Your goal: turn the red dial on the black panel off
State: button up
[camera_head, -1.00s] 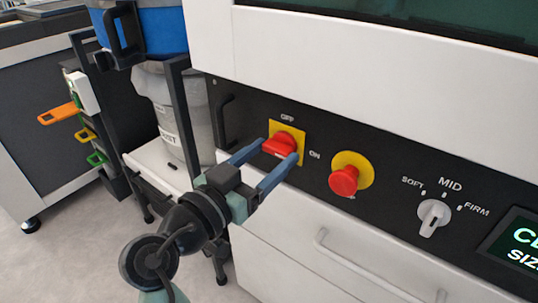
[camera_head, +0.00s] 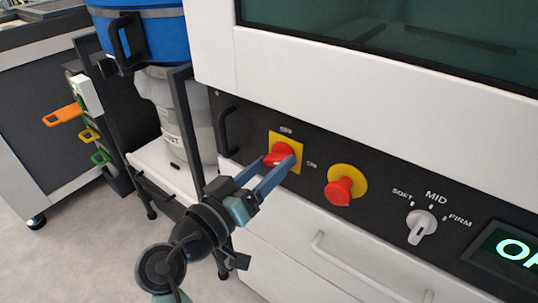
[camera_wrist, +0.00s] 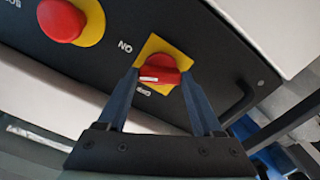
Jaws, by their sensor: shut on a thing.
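The red dial (camera_head: 279,154) sits on a square yellow plate (camera_head: 298,143) on the black panel (camera_head: 380,178). The label OFF is above it and ON is at its right. My gripper (camera_head: 276,163) is shut on the dial, one finger on each side. In the wrist view the dial (camera_wrist: 158,69) shows between the fingertips of my gripper (camera_wrist: 160,80), with its white mark pointing left, towards the side of the OFF label. The dial's grip lies slanted in the head view.
A red mushroom button (camera_head: 340,190) on a yellow disc is just right of the dial. A grey selector knob (camera_head: 421,225) and a lit display (camera_head: 505,247) with large letters, cut off, are further right. A black handle (camera_head: 222,130) and a grey bin (camera_head: 165,110) are at the left.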

jog(key=n+p, duration=0.1)
jog(key=n, duration=0.1)
jog(key=n+p, duration=0.1)
jog(key=p, duration=0.1)
jog(key=shift+r+n, duration=0.2)
jog(key=shift+n, duration=0.2)
jog(key=n+p, duration=0.3)
jog(key=shift+n, duration=0.3)
jog(key=shift+f+n+p, duration=0.15)
jog(key=shift+n+p, duration=1.9)
jog(key=shift+n, duration=0.45)
jog(key=o, duration=1.4)
jog(key=shift+c, duration=0.2)
jog(key=v, duration=1.3)
jog(key=shift+p, duration=0.4)
